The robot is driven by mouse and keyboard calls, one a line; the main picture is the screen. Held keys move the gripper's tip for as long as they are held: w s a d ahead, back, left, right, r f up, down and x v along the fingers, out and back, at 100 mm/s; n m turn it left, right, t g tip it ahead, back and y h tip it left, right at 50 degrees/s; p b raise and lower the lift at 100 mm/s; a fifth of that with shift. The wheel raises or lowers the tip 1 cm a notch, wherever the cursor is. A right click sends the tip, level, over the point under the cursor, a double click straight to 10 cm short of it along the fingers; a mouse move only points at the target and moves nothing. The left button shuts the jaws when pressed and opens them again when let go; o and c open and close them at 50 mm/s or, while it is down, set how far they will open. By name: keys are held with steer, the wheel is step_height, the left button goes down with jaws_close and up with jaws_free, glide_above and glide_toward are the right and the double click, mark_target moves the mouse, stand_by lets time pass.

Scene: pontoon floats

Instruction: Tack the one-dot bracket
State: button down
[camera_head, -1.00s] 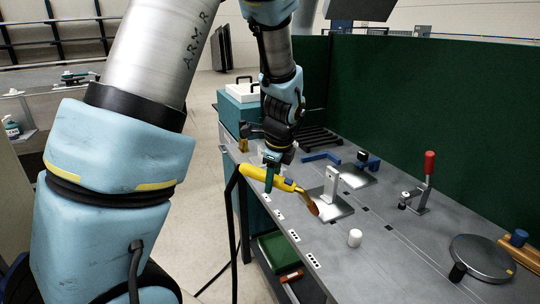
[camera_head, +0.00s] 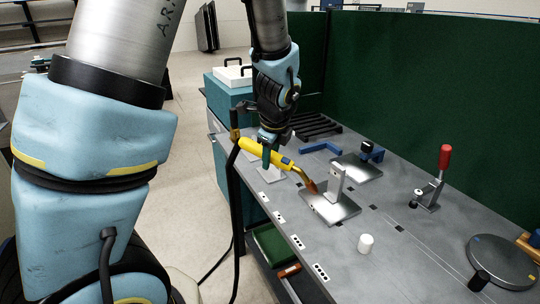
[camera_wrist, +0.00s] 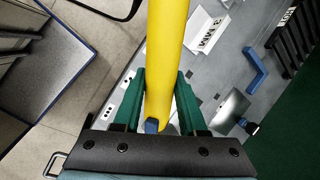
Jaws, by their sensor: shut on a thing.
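My gripper (camera_head: 267,152) is shut on the yellow torch (camera_head: 282,161), its handle between the green fingers in the wrist view (camera_wrist: 168,45). The torch's copper-coloured nozzle (camera_head: 310,186) points down to the right, at the left of an upright pale bracket (camera_head: 337,180). This bracket stands on a flat metal plate (camera_head: 343,211). I cannot tell whether the nozzle touches the bracket or plate. A dot count on this bracket is not readable. The wrist view shows a white angled piece with dark marks (camera_wrist: 207,32); the nozzle is not visible there.
A second plate (camera_head: 352,170) with a blue block (camera_head: 371,151) lies behind. Dotted labels (camera_head: 298,242) line the front edge. A green panel (camera_head: 430,100) closes the back.

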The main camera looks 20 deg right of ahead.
steer(key=shift+w+r, duration=0.1)
steer(key=shift+w+d+f+b, duration=0.2)
steer(key=shift+d+f+b, duration=0.35)
steer(key=shift+d+f, duration=0.5)
steer(key=shift+w+d+f+b, duration=0.15)
steer(key=shift+d+f+b, duration=0.4)
steer(key=shift+d+f, duration=0.45)
steer(key=shift+d+f, duration=0.4)
steer(key=shift+f, duration=0.15)
stand_by(2.2)
steer(key=shift+a+r, duration=0.15)
steer(key=shift+r, duration=0.05)
stand_by(0.6)
steer(key=a+r+p, duration=0.2)
steer(key=a+r, duration=0.1)
steer(key=shift+s+r, duration=0.2)
steer(key=shift+s+a+r+p, duration=0.1)
steer(key=shift+a+r+p, duration=0.2)
steer(key=shift+a+p, duration=0.2)
steer(key=shift+d, duration=0.1)
steer(key=shift+f, duration=0.1)
